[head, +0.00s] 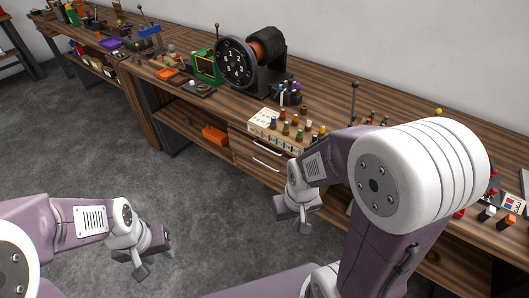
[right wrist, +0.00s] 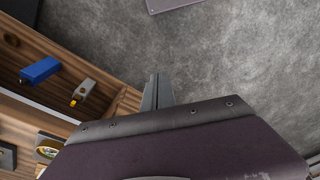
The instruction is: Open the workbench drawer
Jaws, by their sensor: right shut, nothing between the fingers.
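Two wooden drawer fronts with silver handles are in the workbench in the head view, an upper handle (head: 268,143) and a lower handle (head: 267,163). In the right wrist view, an open-topped wooden compartment (right wrist: 112,104) that looks like a pulled-out drawer holds a blue item (right wrist: 40,70) and a grey item with an orange tip (right wrist: 83,93). My right gripper (head: 304,222) is shut and empty, in front of the bench; its fingers (right wrist: 157,92) show just beyond the compartment's corner, over the floor. My left gripper (head: 155,262) is open and empty over the floor, far from the drawers.
The workbench top (head: 330,95) carries a black dial machine (head: 240,65), a rack of coloured pegs (head: 262,118) and small parts. An orange bin (head: 215,134) sits on the shelf left of the drawers. The grey floor (head: 200,215) in front is clear. My right arm hides part of the bench.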

